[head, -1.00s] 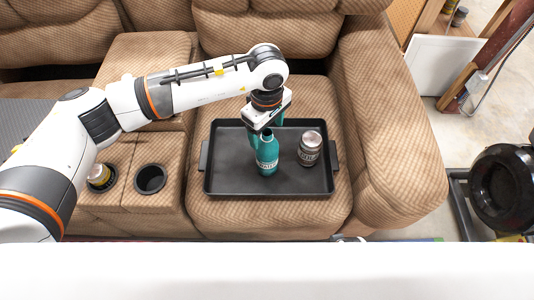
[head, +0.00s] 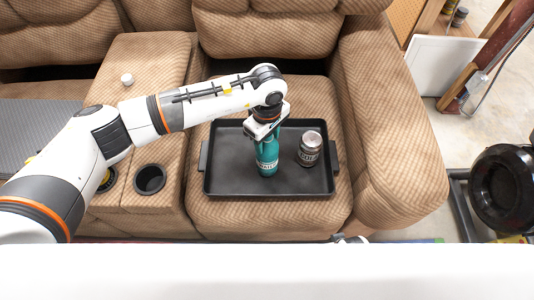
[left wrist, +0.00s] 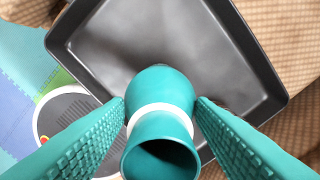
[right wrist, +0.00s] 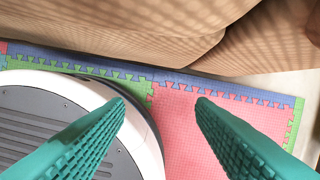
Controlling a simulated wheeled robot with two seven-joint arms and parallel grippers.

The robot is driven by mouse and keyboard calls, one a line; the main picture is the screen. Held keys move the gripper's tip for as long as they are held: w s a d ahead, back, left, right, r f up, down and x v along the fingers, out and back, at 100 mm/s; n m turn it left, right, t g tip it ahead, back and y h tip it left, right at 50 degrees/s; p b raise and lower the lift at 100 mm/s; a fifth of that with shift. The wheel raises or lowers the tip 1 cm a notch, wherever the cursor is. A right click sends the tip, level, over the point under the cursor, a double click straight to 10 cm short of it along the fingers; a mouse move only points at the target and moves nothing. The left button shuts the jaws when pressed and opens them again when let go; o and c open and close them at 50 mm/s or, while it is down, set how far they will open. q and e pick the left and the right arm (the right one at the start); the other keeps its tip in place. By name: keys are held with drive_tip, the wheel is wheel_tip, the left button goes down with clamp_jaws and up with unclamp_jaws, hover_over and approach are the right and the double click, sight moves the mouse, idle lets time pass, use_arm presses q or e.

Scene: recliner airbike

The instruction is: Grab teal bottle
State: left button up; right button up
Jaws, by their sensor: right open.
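The teal bottle (head: 267,162) stands upright in the black tray (head: 290,188) on the sofa seat. My left gripper (head: 265,135) is above it, pointing down. In the left wrist view the open bottle neck (left wrist: 161,140) faces the camera. The two teal fingers of my left gripper (left wrist: 160,103) are spread, one on each side of the bottle, with little or no gap. My right gripper (right wrist: 160,100) is open and empty, over the floor in front of the sofa.
A dark grey jar (head: 310,150) stands right of the bottle in the tray. Left are a cup holder (head: 150,179) and a small white object (head: 127,80) on the console. Foam floor mats (right wrist: 215,130) lie below my right gripper. The sofa armrest (head: 390,130) bounds the right side.

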use_arm(q)
drive_tip(key=c, duration=0.6)
drive_tip(key=shift+r, duration=0.15)
